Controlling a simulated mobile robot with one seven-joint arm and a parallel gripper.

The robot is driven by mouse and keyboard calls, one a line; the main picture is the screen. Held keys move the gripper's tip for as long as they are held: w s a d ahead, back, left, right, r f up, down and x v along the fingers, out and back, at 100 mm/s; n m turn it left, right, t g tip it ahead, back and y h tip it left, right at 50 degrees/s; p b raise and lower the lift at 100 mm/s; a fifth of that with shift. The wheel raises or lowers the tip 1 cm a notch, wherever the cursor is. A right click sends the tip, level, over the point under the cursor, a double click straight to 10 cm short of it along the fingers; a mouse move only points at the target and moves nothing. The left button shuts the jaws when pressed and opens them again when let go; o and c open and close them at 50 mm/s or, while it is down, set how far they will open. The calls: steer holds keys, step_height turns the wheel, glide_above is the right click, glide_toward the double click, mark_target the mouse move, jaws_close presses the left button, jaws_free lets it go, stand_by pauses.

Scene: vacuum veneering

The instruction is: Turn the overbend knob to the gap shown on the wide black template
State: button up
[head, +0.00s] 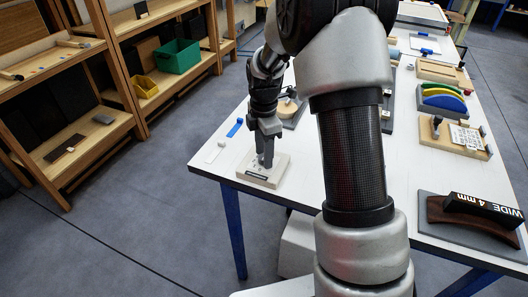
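The wide black template (486,207) lies on a dark brown curved piece (450,212) over a grey base at the table's right front. My gripper (266,162) points down over a pale block (262,179) near the table's left front corner. A dark strip with small print and small marks shows on the block's face. The overbend knob cannot be made out; the fingers may cover it. The fingers look close together, but whether they are shut or hold anything is too small to tell.
A blue piece (235,127) and a white piece (215,152) lie left of the block on the white table (400,205). Boards and coloured curved pieces (443,101) stand along the right side. Shelves with a green bin (177,56) and a yellow bin (144,86) are at left.

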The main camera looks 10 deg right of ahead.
steer(key=c, duration=0.9)
steer(key=shift+o, duration=0.2)
